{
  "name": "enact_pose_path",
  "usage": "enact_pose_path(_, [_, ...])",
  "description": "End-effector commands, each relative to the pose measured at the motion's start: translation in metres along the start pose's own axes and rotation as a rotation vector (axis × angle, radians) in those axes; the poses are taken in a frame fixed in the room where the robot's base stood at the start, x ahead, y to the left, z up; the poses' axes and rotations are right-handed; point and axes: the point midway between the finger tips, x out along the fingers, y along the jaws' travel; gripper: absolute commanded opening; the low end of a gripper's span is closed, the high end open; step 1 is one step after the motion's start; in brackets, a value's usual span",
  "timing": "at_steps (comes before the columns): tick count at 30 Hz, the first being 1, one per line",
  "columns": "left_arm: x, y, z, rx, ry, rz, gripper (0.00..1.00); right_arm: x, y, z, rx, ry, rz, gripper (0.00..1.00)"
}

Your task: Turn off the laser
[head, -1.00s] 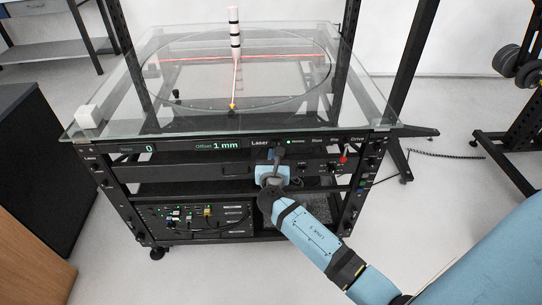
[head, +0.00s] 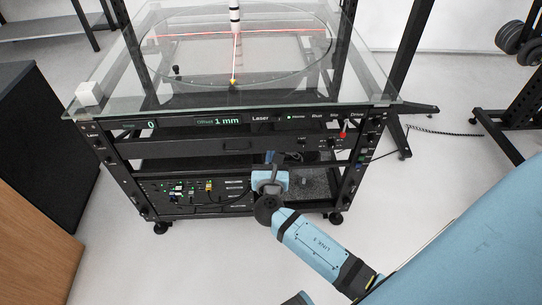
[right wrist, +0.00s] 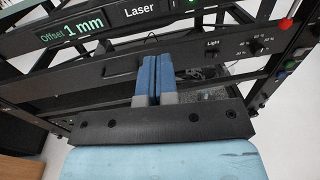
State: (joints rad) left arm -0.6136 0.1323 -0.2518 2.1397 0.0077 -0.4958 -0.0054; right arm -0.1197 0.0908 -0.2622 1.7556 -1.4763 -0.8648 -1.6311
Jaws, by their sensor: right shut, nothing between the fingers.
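The "Laser" label (head: 260,118) is on the black front panel below the glass top; it also shows at the top of the right wrist view (right wrist: 139,10). I cannot make out the switch position beside it. Red laser lines (head: 180,35) show across the turntable (head: 205,82). My right gripper (head: 270,158) is in front of the rack, below the label and apart from the panel. In the right wrist view its blue fingers (right wrist: 153,80) are together and empty. My left gripper is not in view.
The glass top's front edge (head: 230,108) overhangs the panel. A red knob (head: 343,135) is to the right, and a white cube (head: 89,93) is at the glass's left corner. Cabled equipment (head: 190,188) fills the lower rack. Floor is free at the front.

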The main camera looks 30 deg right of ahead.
Motion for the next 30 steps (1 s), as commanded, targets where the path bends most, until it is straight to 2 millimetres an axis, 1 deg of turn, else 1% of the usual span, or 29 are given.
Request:
enact_pose_path(4, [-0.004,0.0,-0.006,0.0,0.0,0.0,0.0,0.001,-0.001,0.004,-0.002,0.013,0.0,0.0])
enact_pose_path(10, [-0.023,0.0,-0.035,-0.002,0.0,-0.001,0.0,0.003,-0.006,0.024,-0.015,0.112,0.016,0.0])
enact_pose_path(13, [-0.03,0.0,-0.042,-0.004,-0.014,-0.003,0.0,0.004,-0.011,0.032,-0.02,0.178,0.034,0.0])
enact_pose_path(21, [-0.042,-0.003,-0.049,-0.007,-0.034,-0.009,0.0,0.001,-0.02,0.04,-0.014,0.288,0.076,0.0])
enact_pose_path(30, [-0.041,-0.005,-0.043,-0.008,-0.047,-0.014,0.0,0.0,-0.023,0.037,-0.013,0.305,0.086,0.0])
